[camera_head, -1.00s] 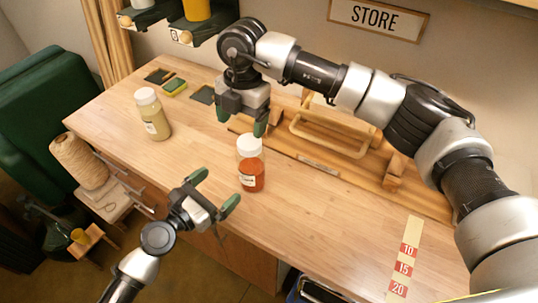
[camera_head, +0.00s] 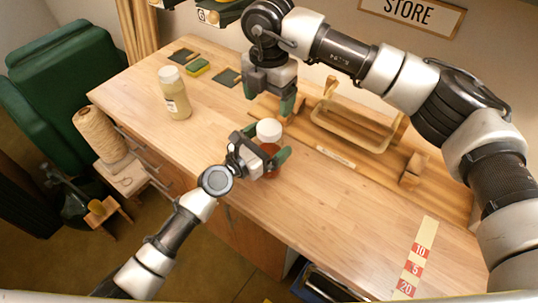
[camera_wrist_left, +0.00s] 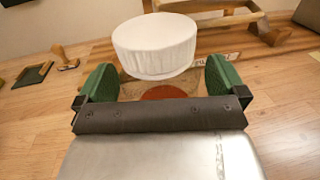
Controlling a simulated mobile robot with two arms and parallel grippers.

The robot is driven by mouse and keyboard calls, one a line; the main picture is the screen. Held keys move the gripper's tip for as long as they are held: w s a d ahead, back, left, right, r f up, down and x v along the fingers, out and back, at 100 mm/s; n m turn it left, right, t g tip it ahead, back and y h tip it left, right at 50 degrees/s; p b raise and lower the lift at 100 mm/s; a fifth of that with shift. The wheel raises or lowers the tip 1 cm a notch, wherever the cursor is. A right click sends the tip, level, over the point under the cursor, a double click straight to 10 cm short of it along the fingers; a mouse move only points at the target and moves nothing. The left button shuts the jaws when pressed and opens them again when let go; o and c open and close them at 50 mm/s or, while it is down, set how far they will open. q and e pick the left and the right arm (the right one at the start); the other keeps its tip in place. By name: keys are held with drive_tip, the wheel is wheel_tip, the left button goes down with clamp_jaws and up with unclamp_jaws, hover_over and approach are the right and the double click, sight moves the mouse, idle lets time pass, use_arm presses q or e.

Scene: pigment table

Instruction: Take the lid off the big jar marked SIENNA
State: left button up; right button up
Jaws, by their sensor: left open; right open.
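A jar of orange-red pigment (camera_head: 271,150) with a white lid (camera_head: 269,129) stands upright on the bench. My left gripper (camera_head: 267,143) is open, with its green fingers on either side of this jar below the lid. In the left wrist view the white lid (camera_wrist_left: 155,46) sits above and between the fingers, with some red (camera_wrist_left: 163,92) below it. A second white-lidded jar (camera_head: 176,98) holds tan pigment, farther left. I cannot read either jar's label. My right gripper (camera_head: 268,97) is open and empty, pointing down behind the orange-red jar.
A wooden rack (camera_head: 350,133) stands behind the jar, close to my right gripper. A numbered strip (camera_head: 416,258) lies at the right. The bench (camera_head: 335,205) between is clear.

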sight(269, 127)
use_arm(q)
drive_tip(key=c, duration=1.7)
use_arm(e)
drive_tip(key=shift+f, duration=4)
